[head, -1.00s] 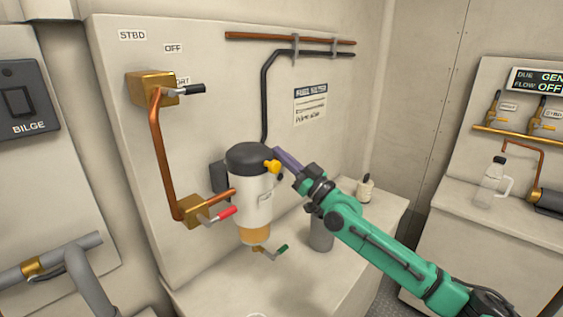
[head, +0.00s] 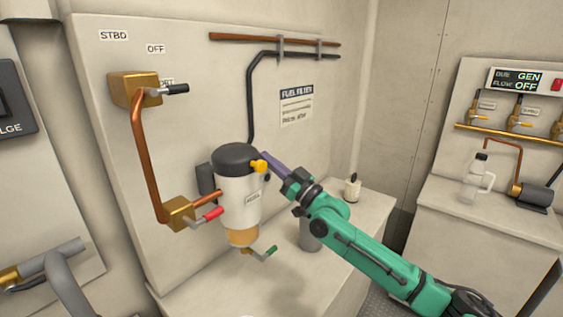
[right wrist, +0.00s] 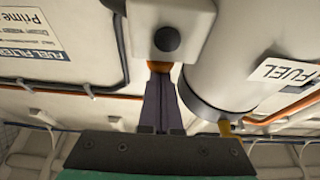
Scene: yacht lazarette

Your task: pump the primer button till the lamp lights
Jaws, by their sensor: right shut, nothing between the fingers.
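The fuel filter (head: 238,200) has a black cap and a pale body on the panel. A yellow knob (head: 258,166) sticks out at its cap, with a small dark spot beside it. My right gripper (head: 268,157) is shut and empty, its purple fingers reaching close to the knob; contact cannot be told. In the right wrist view the shut fingers (right wrist: 158,90) point at an orange part (right wrist: 158,66) under a pale block with a black disc (right wrist: 167,39). Which part is the primer button is unclear. I make out no lit lamp at the filter.
A red-handled valve (head: 180,212) and a black-handled valve (head: 135,90) stand left of the filter. A grey cylinder (head: 309,236) and a small bottle (head: 352,188) stand on the bench.

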